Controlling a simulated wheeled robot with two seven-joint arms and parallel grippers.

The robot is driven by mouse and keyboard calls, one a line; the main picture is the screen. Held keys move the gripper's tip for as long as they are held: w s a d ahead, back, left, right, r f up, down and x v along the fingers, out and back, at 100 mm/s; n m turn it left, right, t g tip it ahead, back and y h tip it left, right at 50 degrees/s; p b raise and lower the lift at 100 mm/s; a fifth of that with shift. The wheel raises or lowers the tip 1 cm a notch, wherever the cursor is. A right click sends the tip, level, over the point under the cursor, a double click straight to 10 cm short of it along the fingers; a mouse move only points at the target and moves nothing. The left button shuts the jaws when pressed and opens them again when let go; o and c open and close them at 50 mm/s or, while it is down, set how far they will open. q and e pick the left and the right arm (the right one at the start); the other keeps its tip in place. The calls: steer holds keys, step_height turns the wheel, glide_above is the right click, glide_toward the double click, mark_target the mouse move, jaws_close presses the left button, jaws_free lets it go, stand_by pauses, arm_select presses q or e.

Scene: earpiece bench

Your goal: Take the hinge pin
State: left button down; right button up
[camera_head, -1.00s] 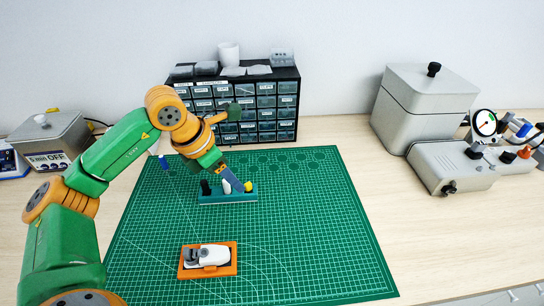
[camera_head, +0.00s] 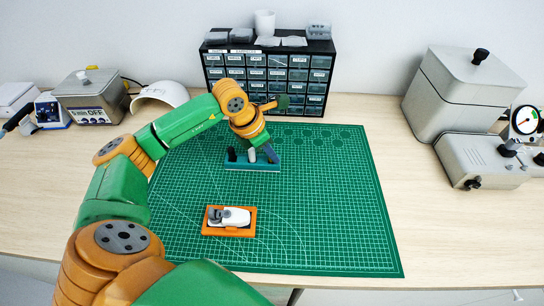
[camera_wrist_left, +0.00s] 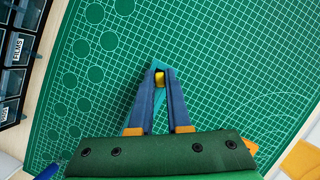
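A teal rack (camera_head: 250,168) stands on the green mat and holds a black piece (camera_head: 232,154) and a white piece (camera_head: 252,155). My left gripper (camera_head: 272,156) points down at the rack's right end. In the left wrist view a small yellow piece (camera_wrist_left: 159,78) shows between its two fingertips (camera_wrist_left: 162,72). The fingers are close together around it; I cannot tell whether they press on it. No piece is clearly recognisable as the hinge pin. In the head view the yellow piece is hidden by the gripper. My right gripper is not in view.
An orange tray (camera_head: 207,231) with a white and grey device (camera_head: 232,217) lies on the green mat (camera_head: 330,220) in front. A drawer cabinet (camera_head: 310,47) stands behind. Grey machines (camera_head: 450,95) stand at the right. The mat's right half is clear.

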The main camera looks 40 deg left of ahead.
arm_select(q)
steer(key=shift+w, duration=0.1)
steer(key=shift+r, duration=0.15)
step_height(320, 180, up, 2)
steer(key=shift+w+r+b, duration=0.1)
steer(key=shift+r+b, duration=0.1)
steer(key=shift+b, duration=0.7)
steer(key=s+d+r, duration=0.1)
steer(key=s+r, duration=1.2)
steer(key=s, duration=0.1)
steer(key=shift+d+r, duration=0.15)
steer(key=shift+r, duration=0.05)
